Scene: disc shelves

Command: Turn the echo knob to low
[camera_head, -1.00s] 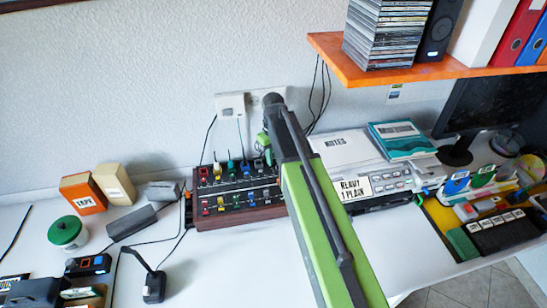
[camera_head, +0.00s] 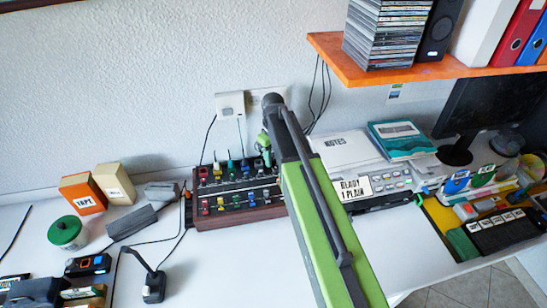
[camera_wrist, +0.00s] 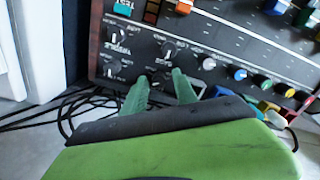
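The dark mixer with wooden sides (camera_head: 240,214) stands on the desk against the wall, with rows of coloured knobs and sliders. In the wrist view its black panel (camera_wrist: 225,60) fills the upper part. Several dark knobs with white pointers show at the left of the panel, including one upper knob (camera_wrist: 168,48) and one left knob (camera_wrist: 116,35). Their small labels are too blurred to tell which is echo. My gripper (camera_wrist: 160,79) has its two green fingers apart, tips at the panel's lower dark knobs. The fingers partly hide this area. In the head view my gripper (camera_head: 264,146) is over the mixer's right end.
White, blue and yellow knobs (camera_wrist: 240,74) lie right of my fingers. Black cables (camera_wrist: 68,115) run beside the panel. A notes binder (camera_head: 340,150) and a labelled device (camera_head: 375,190) stand right of the mixer. An orange shelf (camera_head: 350,70) overhangs at upper right.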

